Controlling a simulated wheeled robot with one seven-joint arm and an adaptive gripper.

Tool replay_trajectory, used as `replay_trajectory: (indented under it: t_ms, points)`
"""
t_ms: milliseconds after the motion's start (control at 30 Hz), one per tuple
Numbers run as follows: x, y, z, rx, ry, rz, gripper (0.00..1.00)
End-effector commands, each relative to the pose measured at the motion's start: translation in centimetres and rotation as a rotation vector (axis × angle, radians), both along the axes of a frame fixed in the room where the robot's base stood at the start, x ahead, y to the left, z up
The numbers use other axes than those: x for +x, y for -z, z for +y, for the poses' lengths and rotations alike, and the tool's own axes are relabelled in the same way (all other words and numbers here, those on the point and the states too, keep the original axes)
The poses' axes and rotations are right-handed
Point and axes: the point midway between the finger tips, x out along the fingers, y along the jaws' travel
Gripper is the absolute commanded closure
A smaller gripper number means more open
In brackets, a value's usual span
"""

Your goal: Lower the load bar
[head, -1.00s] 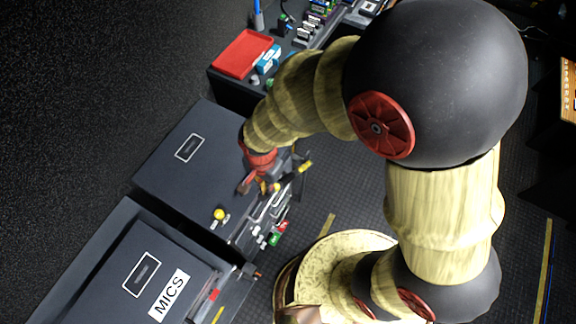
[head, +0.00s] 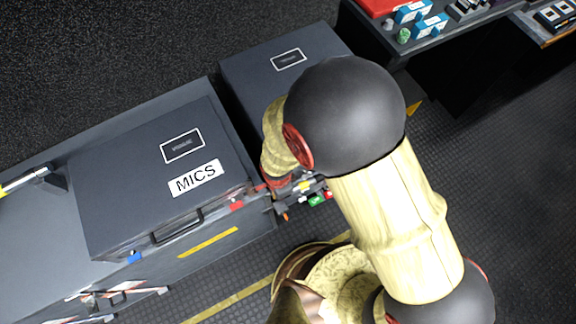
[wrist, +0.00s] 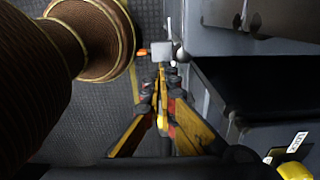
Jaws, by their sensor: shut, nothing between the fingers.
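A silver bar with a yellow end (head: 24,181) at the far left of the head view looks like the load bar. Its near end meets a dark bracket on the grey top. My gripper (wrist: 161,78) is shut and empty in the wrist view, its yellow and red fingers together. Just ahead of the tips is a small grey block (wrist: 161,51) with an orange tip and a pale rod; I cannot tell whether they touch. In the head view my arm partly hides the gripper beside the cases.
A dark MICS case (head: 155,150) sits on the grey unit, with a second dark case (head: 250,65) behind it. A yellow knob (wrist: 294,171) shows at lower right in the wrist view. A desk with a red tray (head: 385,5) stands at upper right. Dark floor lies right of my arm.

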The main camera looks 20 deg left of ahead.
Motion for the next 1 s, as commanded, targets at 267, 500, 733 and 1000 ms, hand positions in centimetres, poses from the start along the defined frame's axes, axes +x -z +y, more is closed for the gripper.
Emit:
replay_trajectory:
  t_ms: [267, 500, 733, 1000]
  points:
    - [-0.8, 4.4, 0.6, -0.001, -0.001, 0.001, 1.0]
    - [-0.9, 5.2, 0.8, 0.001, 0.0, -0.001, 1.0]
    - [-1.0, 5.1, 0.8, 0.001, 0.0, -0.001, 1.0]
    - [-0.9, 4.5, 0.8, 0.002, 0.0, -0.001, 1.0]
